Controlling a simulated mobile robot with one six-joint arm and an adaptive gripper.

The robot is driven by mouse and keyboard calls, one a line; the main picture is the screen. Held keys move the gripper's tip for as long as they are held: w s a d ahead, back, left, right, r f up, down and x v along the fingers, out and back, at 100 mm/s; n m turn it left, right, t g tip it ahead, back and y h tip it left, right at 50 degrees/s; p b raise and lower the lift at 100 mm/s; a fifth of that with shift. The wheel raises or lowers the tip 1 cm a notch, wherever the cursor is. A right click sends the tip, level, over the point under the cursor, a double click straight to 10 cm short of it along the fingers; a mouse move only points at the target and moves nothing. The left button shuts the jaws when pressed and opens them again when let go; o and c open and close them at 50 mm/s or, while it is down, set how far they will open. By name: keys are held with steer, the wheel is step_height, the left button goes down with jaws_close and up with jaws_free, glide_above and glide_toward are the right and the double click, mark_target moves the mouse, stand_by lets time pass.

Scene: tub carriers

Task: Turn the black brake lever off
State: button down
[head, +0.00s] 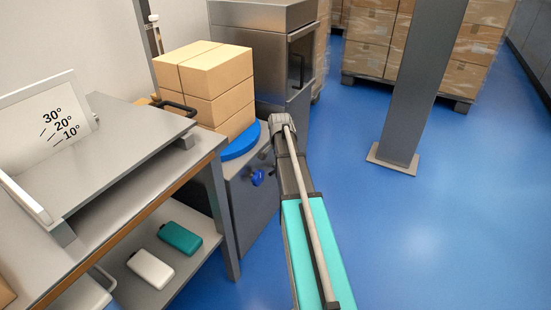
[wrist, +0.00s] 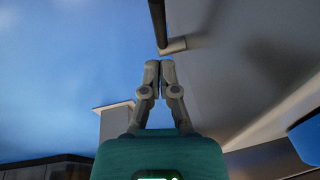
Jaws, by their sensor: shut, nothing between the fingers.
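My gripper (head: 283,120) is at the far end of my arm in the head view, in front of the grey cabinet with the blue disc. In the wrist view my gripper (wrist: 160,64) has its two fingertips together, with nothing between them. A dark bar (wrist: 157,20) with a paler end piece lies just beyond the fingertips, beside a grey panel. It may be the black brake lever, but I cannot tell for sure. I cannot make out the lever in the head view; my arm covers part of that area.
The grey cabinet (head: 248,210) has a blue knob (head: 257,177) on its face and a blue disc (head: 243,140) under stacked cartons (head: 205,85). A shelved bench (head: 120,150) stands left. A grey pillar (head: 420,80) stands right. Blue floor (head: 450,230) is clear.

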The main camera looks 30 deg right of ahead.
mark_target(274, 165)
steer(key=s+a+p+v, duration=0.1)
steer(key=p+v, duration=0.6)
steer(key=v, duration=0.1)
steer(key=shift+a+r, duration=0.15)
steer(key=shift+a, duration=0.2)
stand_by(0.5)
steer(key=w+d+f+n+y+b, duration=0.1)
steer(key=n, duration=0.5)
steer(key=d+f+n+y+b, duration=0.1)
steer(key=n, duration=0.6)
steer(key=w+d+f+n+g+y, duration=0.1)
steer(key=d+n, duration=0.1)
steer(key=n, duration=0.5)
steer(key=shift+w+y+b, duration=0.35)
steer(key=shift+y+b, duration=0.05)
steer(key=shift+f, duration=0.2)
steer(key=b+x, duration=0.9)
steer(key=shift+f+b, duration=0.35)
steer(key=shift+s+f, duration=0.1)
steer(key=shift+s, duration=0.1)
stand_by(0.3)
